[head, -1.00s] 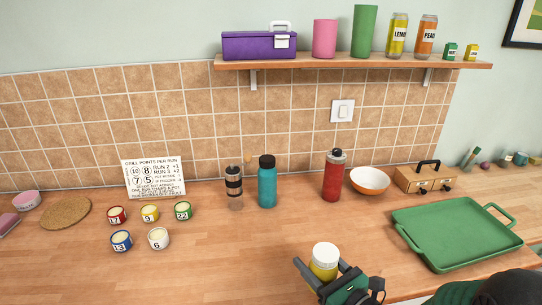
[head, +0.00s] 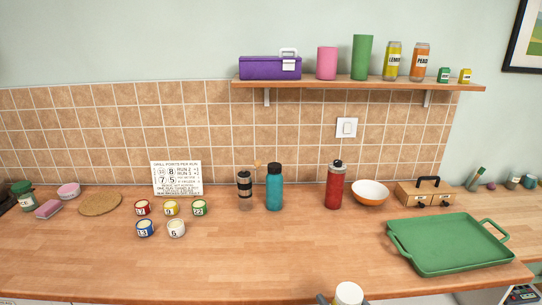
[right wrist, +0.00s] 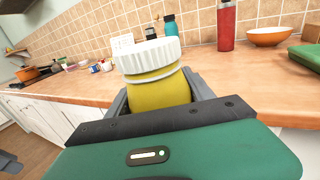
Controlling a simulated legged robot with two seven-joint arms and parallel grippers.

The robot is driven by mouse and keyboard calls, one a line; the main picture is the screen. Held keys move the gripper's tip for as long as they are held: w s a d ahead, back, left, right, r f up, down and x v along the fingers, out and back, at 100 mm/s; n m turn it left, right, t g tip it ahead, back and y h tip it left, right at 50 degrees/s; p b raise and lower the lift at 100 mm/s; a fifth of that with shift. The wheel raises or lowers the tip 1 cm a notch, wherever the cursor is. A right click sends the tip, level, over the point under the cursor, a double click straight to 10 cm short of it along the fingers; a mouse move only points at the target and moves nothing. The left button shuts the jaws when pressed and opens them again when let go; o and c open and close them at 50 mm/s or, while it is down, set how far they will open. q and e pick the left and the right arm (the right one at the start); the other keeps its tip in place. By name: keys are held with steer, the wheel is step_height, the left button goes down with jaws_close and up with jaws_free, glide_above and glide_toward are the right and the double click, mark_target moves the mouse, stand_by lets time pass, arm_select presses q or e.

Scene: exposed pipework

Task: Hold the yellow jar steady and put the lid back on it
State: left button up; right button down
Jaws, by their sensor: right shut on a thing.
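The yellow jar (right wrist: 158,92) is between the fingers of my right gripper (right wrist: 160,100), which is shut on it in front of the counter. A white ridged lid (right wrist: 150,56) sits on top of the jar. A thin white ring runs around the jar just below it. I cannot tell whether the lid is fastened. In the head view only the white lid (head: 348,293) and a little of my right gripper (head: 340,299) show at the bottom edge.
A green tray (head: 450,245) lies on the right of the wooden counter (head: 270,250). Several numbered tins (head: 172,218) stand at left. A teal bottle (head: 274,187), a red bottle (head: 335,186) and a bowl (head: 370,192) stand along the back. The counter's front middle is clear.

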steer(key=shift+w+d+f+h+p, duration=0.15)
steer(key=shift+f+h+p, duration=0.1)
steer(key=shift+f, duration=0.25)
steer(key=shift+w+d+f+h+p, duration=0.15)
steer(key=shift+f+h, duration=0.1)
steer(key=shift+f, duration=0.25)
steer(key=f+m+h+p, duration=0.1)
steer(key=s+d+f+m+t+h+p, duration=0.1)
steer(key=d+f+m+h+p, duration=0.1)
steer(key=shift+s+t, duration=0.3)
steer(key=shift+s, duration=0.05)
steer(key=h, duration=0.1)
steer(key=d+m+h+p, duration=0.1)
steer(key=shift+s+f+m+h, duration=0.1)
steer(key=shift+f+m+h, duration=0.2)
steer(key=shift+f, duration=0.1)
steer(key=shift+s+d+h, duration=0.15)
steer(key=shift+h, duration=0.35)
steer(key=shift+f, duration=0.1)
steer(key=s+a+f+n+g+y, duration=0.2)
steer(key=s+a+f+n+y, duration=0.1)
steer(key=a, duration=0.4)
steer(key=s+a+f+n+g+y, duration=0.2)
steer(key=s+a+f+n+y, duration=0.1)
steer(key=a+y, duration=0.5)
step_height(320, 180, down, 2)
steer(key=shift+a+f+n+y, duration=0.1)
steer(key=shift+a+n+y, duration=0.2)
steer(key=shift+n, duration=0.5)
